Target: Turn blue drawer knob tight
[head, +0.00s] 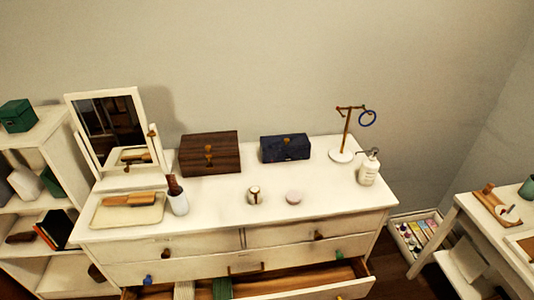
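The blue knob (148,280) is small and sits low on the left part of the white dresser's (225,215) front, on the wide drawer below the two top drawers. I cannot tell from here whether it is loose or tight. Dark brown knobs (166,253) (319,236) are on the top drawers. Neither of my grippers is in view.
A lower drawer (300,284) stands open below, with folded cloths (222,288) inside. On top are a mirror (117,130), brown box (209,153), blue box (285,148), tray (128,210), bottles (368,169) and a ring stand (343,155). A shelf (40,135) stands left, a table (500,235) right.

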